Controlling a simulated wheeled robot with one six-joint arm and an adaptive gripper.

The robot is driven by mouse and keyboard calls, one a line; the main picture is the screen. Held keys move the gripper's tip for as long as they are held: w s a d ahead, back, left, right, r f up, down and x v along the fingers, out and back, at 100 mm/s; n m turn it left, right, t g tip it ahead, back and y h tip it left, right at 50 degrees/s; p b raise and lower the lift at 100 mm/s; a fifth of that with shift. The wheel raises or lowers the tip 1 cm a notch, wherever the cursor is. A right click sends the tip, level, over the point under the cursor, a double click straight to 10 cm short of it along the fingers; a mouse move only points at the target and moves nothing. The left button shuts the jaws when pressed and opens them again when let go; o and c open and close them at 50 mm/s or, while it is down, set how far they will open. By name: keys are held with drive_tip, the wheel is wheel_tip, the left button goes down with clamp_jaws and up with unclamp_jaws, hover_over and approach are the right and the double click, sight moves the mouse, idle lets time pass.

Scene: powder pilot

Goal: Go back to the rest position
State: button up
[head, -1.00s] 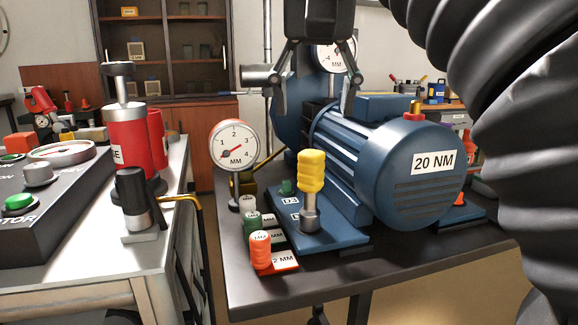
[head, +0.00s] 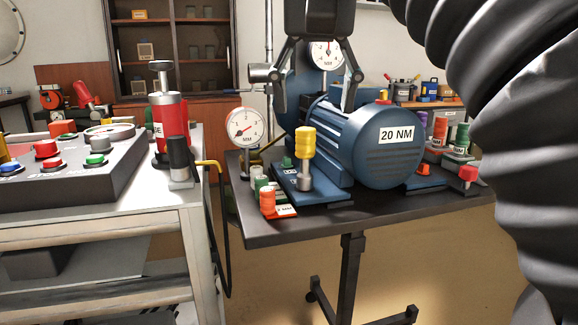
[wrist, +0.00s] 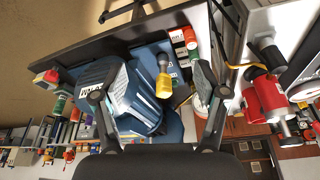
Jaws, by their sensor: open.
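My gripper (head: 317,92) hangs at the top centre of the head view, its two fingers spread apart with nothing between them. It appears in front of the blue motor (head: 372,148) labelled 20 NM, on a dark table. In the wrist view my gripper (wrist: 156,108) is also open and empty, its fingers framing the motor (wrist: 130,98) and a yellow-handled tool (wrist: 163,82). The same yellow-handled tool (head: 304,150) stands upright on the blue base in the head view. No contact between the fingers and any object can be made out.
A grey workbench (head: 90,232) at left carries a control box (head: 75,165) and a red cylinder (head: 168,130). Dial gauges (head: 246,127) and orange and green pieces crowd the dark table (head: 300,228). Open floor (head: 265,285) shows between bench and table leg.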

drive_tip(key=w+a+f+n+t+y, duration=0.1)
drive_tip(key=w+f+n, duration=0.1)
drive_tip(key=w+f, duration=0.35)
drive_tip(key=w+a+f+n+t, duration=0.1)
drive_tip(key=w+f, duration=0.1)
drive_tip(key=f, duration=0.6)
drive_tip(key=s+d+f+m, duration=0.1)
drive_tip(key=s+d+f, duration=0.4)
drive_tip(key=f, duration=0.2)
drive_tip(key=s+d+f+p, duration=0.1)
drive_tip(key=s+d+f, duration=0.3)
drive_tip(key=s+f, duration=0.2)
drive_tip(key=s+d+f+m, duration=0.1)
drive_tip(key=s+d+f, duration=0.4)
drive_tip(key=f, duration=0.5)
drive_tip(key=shift+s+d+m+h, duration=0.3)
drive_tip(key=shift+s+h, duration=0.1)
